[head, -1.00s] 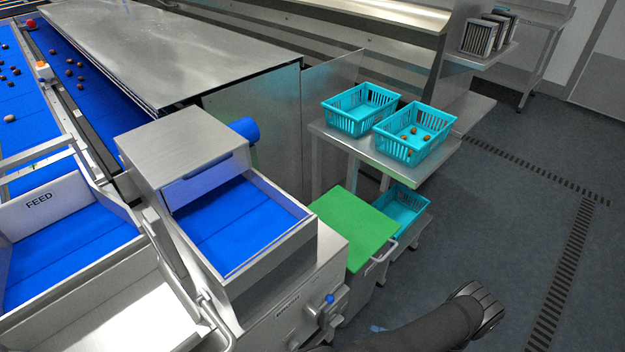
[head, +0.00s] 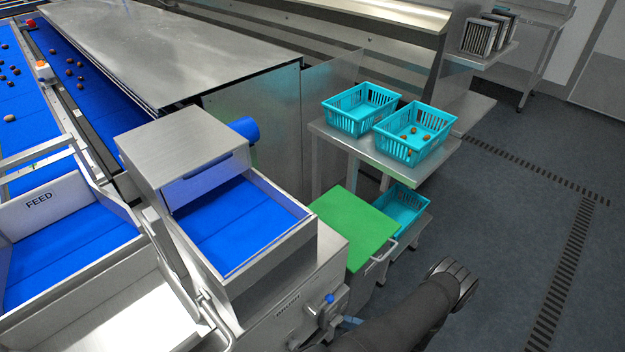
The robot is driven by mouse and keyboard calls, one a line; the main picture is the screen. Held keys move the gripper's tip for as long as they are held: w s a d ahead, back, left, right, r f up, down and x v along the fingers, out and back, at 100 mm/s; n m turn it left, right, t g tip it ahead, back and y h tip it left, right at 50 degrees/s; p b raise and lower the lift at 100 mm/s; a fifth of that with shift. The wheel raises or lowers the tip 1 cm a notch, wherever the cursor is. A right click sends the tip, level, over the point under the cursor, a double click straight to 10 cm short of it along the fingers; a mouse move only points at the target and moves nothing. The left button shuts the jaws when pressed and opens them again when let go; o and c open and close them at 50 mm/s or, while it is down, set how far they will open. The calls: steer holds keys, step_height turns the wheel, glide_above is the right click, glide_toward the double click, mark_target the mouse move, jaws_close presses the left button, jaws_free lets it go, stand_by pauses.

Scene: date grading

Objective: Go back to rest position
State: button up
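My arm shows as a dark grey link at the bottom of the head view, right of the machine. It ends in a ribbed rounded part over the floor, which looks like a joint. My gripper is not in view, so whether it holds anything is hidden. The arm is in front of the floor and apart from the turquoise baskets (head: 412,157).
A steel table (head: 385,165) bears two turquoise baskets; the right one holds several dates (head: 428,139). A green board (head: 352,229) and a lower turquoise basket (head: 402,208) are beside the steel machine (head: 270,280). The floor at right (head: 520,240) is clear.

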steer(key=shift+w+a, duration=0.25)
steer(key=shift+a, duration=0.35)
stand_by(1.0)
